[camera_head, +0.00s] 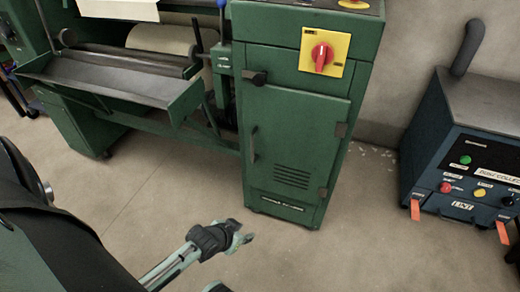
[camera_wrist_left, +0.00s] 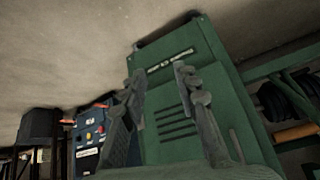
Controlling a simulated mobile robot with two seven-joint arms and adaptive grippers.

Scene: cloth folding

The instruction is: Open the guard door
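The guard door appears to be the green door (camera_head: 292,145) on the front of the machine's cabinet, and it looks shut. It has a slim vertical handle (camera_head: 254,145) on its left side and slotted vents low down. In the left wrist view, the door (camera_wrist_left: 172,100) appears upside down beyond the fingers, with its handle (camera_wrist_left: 237,146) at lower right. My left gripper (camera_head: 242,234) is low in front of the cabinet, below and left of the door, apart from the handle. Its fingers (camera_wrist_left: 163,85) are spread with nothing between them. My right gripper is not seen.
A red rotary switch (camera_head: 322,56) on a yellow plate sits above the door. A dark latch (camera_head: 255,78) juts out at upper left. A green tray (camera_head: 115,85) projects left of the cabinet. A blue control box (camera_head: 465,155) stands at right.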

